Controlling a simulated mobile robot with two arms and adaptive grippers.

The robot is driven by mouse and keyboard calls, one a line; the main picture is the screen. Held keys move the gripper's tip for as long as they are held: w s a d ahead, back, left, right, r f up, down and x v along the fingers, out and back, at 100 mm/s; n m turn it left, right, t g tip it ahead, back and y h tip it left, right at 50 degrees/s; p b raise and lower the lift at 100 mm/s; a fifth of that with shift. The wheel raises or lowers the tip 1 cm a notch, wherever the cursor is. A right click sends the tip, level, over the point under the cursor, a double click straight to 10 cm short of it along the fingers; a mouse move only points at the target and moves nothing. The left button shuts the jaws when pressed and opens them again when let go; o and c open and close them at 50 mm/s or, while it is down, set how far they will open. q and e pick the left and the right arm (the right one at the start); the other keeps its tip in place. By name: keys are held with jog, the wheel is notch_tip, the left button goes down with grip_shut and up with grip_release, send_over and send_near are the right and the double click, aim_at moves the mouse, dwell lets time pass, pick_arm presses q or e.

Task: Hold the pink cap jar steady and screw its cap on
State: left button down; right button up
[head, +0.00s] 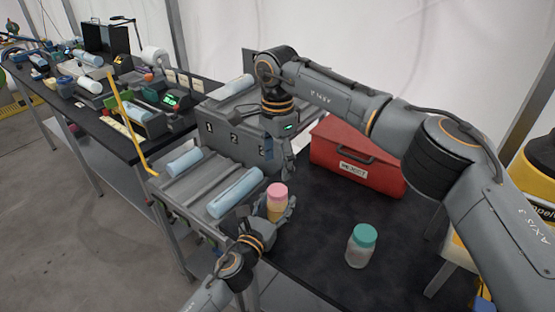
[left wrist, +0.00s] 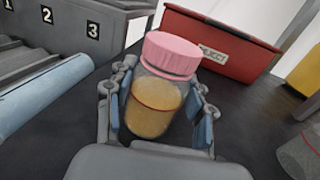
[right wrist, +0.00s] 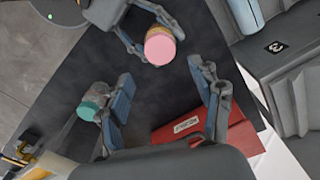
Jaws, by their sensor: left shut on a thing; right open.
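The pink cap jar (head: 275,212) is a clear jar with amber contents, standing upright on the dark table, and its pink cap (head: 277,190) sits on top. My left gripper (head: 277,215) is shut around the jar's body from the near side; in the left wrist view its fingers flank the jar (left wrist: 154,105) below the cap (left wrist: 173,55). My right gripper (head: 287,172) is open and empty, above and behind the cap. In the right wrist view the cap (right wrist: 160,46) lies beyond the open fingers (right wrist: 166,95), not between them. Whether the cap is fully seated cannot be told.
A jar with a teal cap (head: 362,246) stands to the right on the table. A red reject box (head: 350,160) is behind. Grey numbered racks (head: 200,190) with blue rolls stand left of the jar. The table between the teal jar and red box is clear.

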aim_at(277, 190)
jog(key=shift+f, duration=0.1)
jog(key=shift+f, duration=3.95)
